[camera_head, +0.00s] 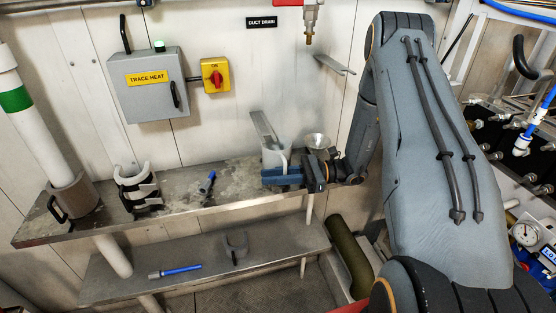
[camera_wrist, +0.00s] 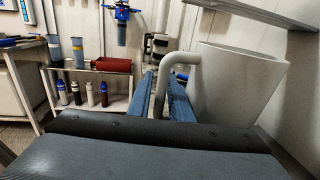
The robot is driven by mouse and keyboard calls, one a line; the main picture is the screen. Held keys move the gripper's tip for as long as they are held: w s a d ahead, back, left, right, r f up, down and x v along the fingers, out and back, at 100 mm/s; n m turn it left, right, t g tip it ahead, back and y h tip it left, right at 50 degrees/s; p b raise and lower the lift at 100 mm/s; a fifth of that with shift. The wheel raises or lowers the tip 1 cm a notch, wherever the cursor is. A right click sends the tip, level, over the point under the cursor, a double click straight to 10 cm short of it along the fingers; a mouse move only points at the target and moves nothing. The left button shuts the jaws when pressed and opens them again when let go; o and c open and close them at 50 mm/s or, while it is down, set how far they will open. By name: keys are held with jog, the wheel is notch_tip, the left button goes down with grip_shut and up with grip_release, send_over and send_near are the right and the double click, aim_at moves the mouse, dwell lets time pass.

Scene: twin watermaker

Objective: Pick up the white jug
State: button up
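The white jug (camera_head: 276,153) stands upright on the metal shelf, partly hidden by my gripper in the head view. In the wrist view the jug (camera_wrist: 238,88) is large at the right, a pale tapered vessel with a curved handle (camera_wrist: 164,75) on its left side. My gripper (camera_head: 283,177) reaches in from the right at the jug's front. Its blue fingers (camera_wrist: 164,88) stand on either side of the handle, apart from each other. Firm contact with the handle cannot be made out.
A metal funnel or bowl (camera_head: 317,141) is close behind my gripper. A bracket (camera_head: 334,65) juts from the wall above.

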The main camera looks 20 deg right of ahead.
grip_shut()
dwell(1.4)
